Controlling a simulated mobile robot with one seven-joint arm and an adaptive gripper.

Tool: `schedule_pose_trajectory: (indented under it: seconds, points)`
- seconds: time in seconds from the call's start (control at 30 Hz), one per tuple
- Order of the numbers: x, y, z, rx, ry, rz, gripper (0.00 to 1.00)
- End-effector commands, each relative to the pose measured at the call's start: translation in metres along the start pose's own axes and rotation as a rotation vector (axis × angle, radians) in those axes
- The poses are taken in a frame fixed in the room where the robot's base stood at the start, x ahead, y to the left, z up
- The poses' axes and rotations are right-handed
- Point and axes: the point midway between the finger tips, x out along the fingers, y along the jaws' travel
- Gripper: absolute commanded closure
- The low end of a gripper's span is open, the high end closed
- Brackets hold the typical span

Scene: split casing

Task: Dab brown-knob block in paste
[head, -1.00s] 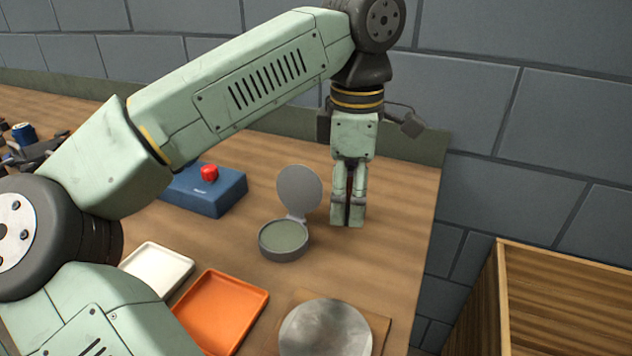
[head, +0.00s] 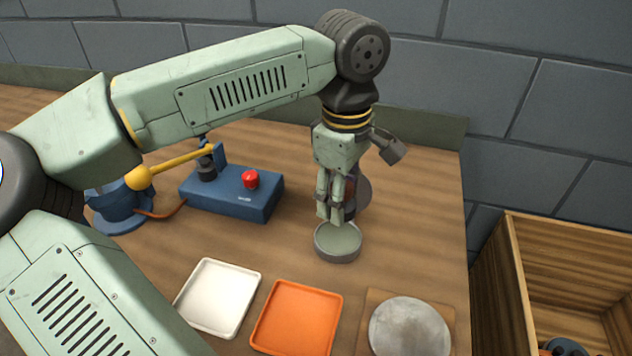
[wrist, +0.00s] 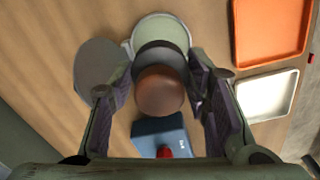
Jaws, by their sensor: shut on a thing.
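My gripper (head: 333,208) points down over the paste tin (head: 338,250), a round grey tin with pale green paste. In the wrist view the gripper (wrist: 161,85) is shut on the brown-knob block (wrist: 160,90). The brown knob faces the camera, with a dark grey round part beyond it. In the head view the fingers mostly hide the block. The tin's open lid (head: 362,193) stands behind the fingers; it also shows in the wrist view (wrist: 101,72). I cannot tell whether the block touches the paste.
A blue box with a red button (head: 232,195) stands to the left, beside a blue device with a yellow lever (head: 180,163). A white tray (head: 220,297), an orange tray (head: 297,318) and a grey disc (head: 410,328) on a board lie in front. A wooden crate (head: 515,270) is at right.

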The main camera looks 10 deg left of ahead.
Motion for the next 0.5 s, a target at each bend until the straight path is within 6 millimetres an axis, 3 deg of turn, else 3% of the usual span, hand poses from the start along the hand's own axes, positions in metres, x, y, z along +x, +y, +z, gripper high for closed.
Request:
schedule_pose_trajectory:
  seconds: [0.27, 0.5]
  points:
    - [0.01, 0.001, 0.004, 0.019, -0.001, 0.001, 0.87]
    - [0.033, 0.001, 0.003, 0.018, 0.0, 0.0, 0.87]
